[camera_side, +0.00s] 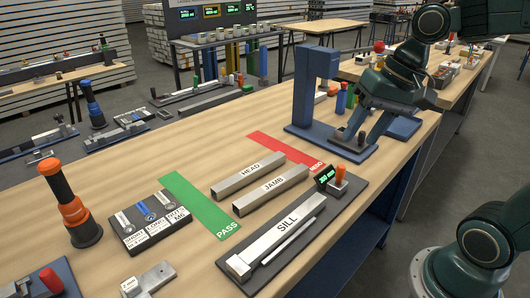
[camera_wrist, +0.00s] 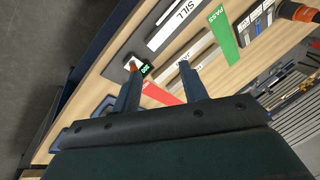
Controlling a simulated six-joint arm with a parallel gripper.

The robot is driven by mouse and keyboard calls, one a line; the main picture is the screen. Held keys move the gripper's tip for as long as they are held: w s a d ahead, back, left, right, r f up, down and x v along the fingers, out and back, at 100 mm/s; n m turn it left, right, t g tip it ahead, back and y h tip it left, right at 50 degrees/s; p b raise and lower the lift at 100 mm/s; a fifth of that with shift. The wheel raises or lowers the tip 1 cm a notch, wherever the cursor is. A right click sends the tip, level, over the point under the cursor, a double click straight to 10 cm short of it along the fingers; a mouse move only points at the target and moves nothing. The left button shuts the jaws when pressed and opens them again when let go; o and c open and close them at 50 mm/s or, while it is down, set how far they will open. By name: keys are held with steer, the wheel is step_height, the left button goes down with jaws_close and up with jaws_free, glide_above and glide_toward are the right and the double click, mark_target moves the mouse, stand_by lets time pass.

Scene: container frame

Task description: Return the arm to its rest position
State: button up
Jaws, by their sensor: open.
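My gripper (camera_side: 360,135) is above the far right part of the bench in the side view, in front of a blue press-like stand (camera_side: 318,75). In the wrist view my gripper (camera_wrist: 159,66) shows two fingers spread apart with nothing between them. Bars labelled HEAD (camera_side: 250,175) and JAMB (camera_side: 272,190) lie on the wooden bench, between a green PASS strip (camera_side: 198,205) and a red strip (camera_side: 280,149). A bar labelled SILL (camera_side: 285,233) lies on a dark gauge base (camera_side: 345,200) with a lit display. The gripper is apart from all these bars.
An orange and black upright tool (camera_side: 72,205) and a dark block with labelled slots (camera_side: 150,222) stand at the left. Small coloured bottles (camera_side: 341,98) stand behind the gripper. A bench with gauges (camera_side: 215,40) is at the back. The bench's right edge is near the arm.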

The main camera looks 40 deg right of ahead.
steer(key=s+n+t+h, duration=0.2)
steer(key=s+n, duration=0.4)
steer(key=s, duration=0.1)
steer(key=shift+s+f, duration=0.25)
steer(key=shift+f, duration=0.05)
